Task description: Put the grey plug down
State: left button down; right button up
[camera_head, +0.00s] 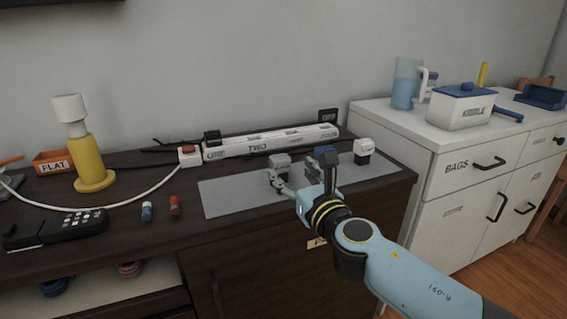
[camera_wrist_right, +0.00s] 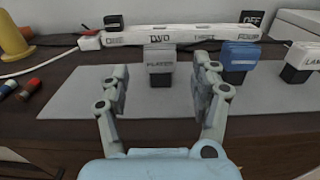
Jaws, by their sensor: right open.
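The grey plug (camera_head: 279,160) stands upright on the grey mat (camera_head: 232,198), its pale grey labelled top above a dark lower part. In the right wrist view the grey plug (camera_wrist_right: 160,60) is seen between the fingers of my right gripper (camera_wrist_right: 163,78). The fingers are apart, with a visible gap on each side of the plug. In the head view my right gripper (camera_head: 301,175) is open over the mat, close to the plug. My left gripper is not in view.
A blue plug (camera_head: 325,152) and a white plug (camera_head: 363,147) stand to the right on the mat. The white power strip (camera_head: 262,143) lies behind, with a black plug (camera_head: 212,137) at its left end. A yellow lamp (camera_head: 89,163) stands left. The mat's left part is clear.

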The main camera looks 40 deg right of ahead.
jog(key=v, duration=0.4)
jog(key=shift+s, duration=0.2)
dwell(0.3)
